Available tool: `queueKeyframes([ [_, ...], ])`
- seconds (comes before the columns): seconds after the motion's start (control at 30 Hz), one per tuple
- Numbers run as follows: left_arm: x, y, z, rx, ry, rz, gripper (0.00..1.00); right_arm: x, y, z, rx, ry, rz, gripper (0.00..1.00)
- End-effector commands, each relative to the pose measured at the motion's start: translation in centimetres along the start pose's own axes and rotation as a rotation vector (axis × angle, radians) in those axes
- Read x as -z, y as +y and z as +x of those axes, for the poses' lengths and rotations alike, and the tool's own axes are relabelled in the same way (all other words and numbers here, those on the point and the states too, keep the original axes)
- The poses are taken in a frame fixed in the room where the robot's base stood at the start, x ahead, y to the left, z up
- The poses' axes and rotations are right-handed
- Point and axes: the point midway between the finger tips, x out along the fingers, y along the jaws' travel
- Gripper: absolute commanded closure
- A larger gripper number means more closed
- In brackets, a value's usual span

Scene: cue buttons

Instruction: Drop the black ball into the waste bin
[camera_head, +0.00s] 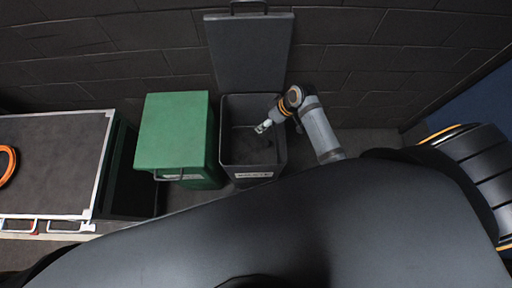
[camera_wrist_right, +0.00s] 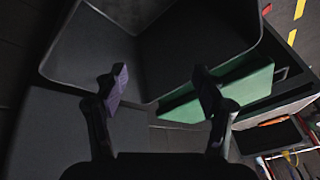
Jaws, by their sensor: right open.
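The dark grey bin (camera_head: 234,176) stands against the wall with its lid (camera_head: 248,52) raised and its inside showing. My right gripper (camera_head: 263,127) is over the bin's opening, near its right side. In the right wrist view my right gripper (camera_wrist_right: 161,86) has its two fingers apart with nothing between them. The bin's inner walls (camera_wrist_right: 190,45) fill much of that view. A dark patch shows low inside the bin in the head view; I cannot tell whether it is the black ball or a shadow. My left gripper is not in view.
A green bin (camera_head: 174,130) with a closed lid stands just left of the grey bin; it also shows in the wrist view (camera_wrist_right: 225,92). A grey-topped cabinet (camera_head: 55,165) with an orange ring (camera_head: 6,165) is at the far left. A brick wall is behind.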

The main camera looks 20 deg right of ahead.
Motion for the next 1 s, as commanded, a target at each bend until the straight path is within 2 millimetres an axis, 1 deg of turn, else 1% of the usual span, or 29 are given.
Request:
queueKeyframes([
  [0.03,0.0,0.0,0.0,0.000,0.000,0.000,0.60,-0.1,0.2,-1.3,-0.005,0.000,-0.003,0.30],
  [0.1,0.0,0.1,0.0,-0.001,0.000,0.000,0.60,-0.1,0.1,-2.7,-0.003,-0.001,-0.004,0.30],
  [0.2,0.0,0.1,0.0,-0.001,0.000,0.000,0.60,0.0,0.1,-4.3,-0.003,0.000,-0.002,0.30],
  [0.3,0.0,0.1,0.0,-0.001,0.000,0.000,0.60,0.0,0.1,-5.2,-0.001,0.000,-0.001,0.30],
  [0.43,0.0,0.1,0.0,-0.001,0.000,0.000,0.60,0.0,0.0,-5.6,0.000,0.000,0.001,0.30],
  [1.0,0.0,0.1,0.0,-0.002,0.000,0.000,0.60,0.0,0.0,-5.6,0.001,0.000,0.001,0.30],
])
